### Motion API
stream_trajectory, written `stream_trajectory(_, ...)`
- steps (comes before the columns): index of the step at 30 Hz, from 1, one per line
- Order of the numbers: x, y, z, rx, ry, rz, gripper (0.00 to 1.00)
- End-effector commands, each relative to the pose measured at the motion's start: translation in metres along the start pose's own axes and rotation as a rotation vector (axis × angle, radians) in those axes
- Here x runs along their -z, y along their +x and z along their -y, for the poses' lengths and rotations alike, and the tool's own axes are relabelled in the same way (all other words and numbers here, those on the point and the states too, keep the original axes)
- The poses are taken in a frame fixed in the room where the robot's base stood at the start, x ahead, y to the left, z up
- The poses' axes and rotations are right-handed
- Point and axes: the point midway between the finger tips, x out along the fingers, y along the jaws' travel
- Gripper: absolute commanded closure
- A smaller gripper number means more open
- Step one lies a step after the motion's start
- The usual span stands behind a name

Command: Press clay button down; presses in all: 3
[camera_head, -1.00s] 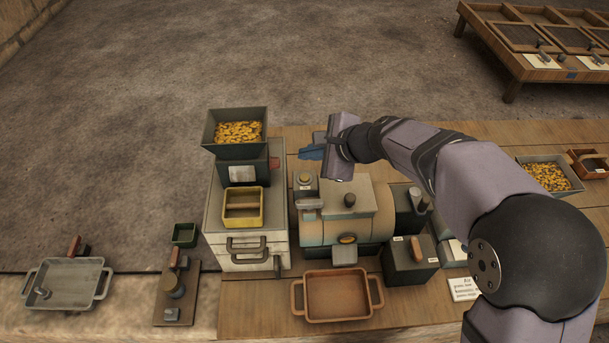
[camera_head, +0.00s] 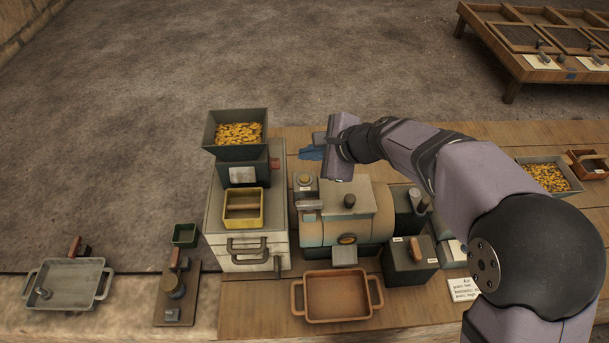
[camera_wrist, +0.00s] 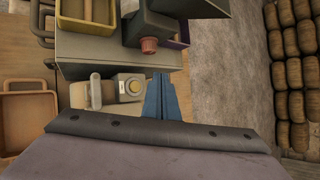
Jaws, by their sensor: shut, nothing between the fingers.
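The clay button (camera_head: 275,163) is a small reddish-brown knob on the side of the dark box under the hopper. In the wrist view, the clay button (camera_wrist: 149,45) sticks out of the dark box above my fingertips. My gripper (camera_head: 303,153) is shut and empty, with blue fingers held together. Its tips point left towards the button in the head view, with a gap between. In the wrist view, my gripper (camera_wrist: 158,76) is below and slightly right of the button, not touching it.
A hopper of yellow pieces (camera_head: 239,132) tops the dark box. A yellow tray (camera_head: 258,221) stands in front of it on a pale cabinet (camera_head: 215,248). A grey block with a pale round button (camera_head: 305,179) and a rounded machine (camera_head: 320,231) lie below my fingers. An orange tray (camera_head: 298,313) is in front.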

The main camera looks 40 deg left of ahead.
Motion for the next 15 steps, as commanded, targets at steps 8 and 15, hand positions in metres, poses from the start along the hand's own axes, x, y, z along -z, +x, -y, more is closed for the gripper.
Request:
stream_trajectory(8,-0.015,-0.020,0.014,-0.001,0.001,0.000,1.00)
stream_trajectory(15,-0.019,-0.026,0.018,-0.001,0.000,0.000,1.00)
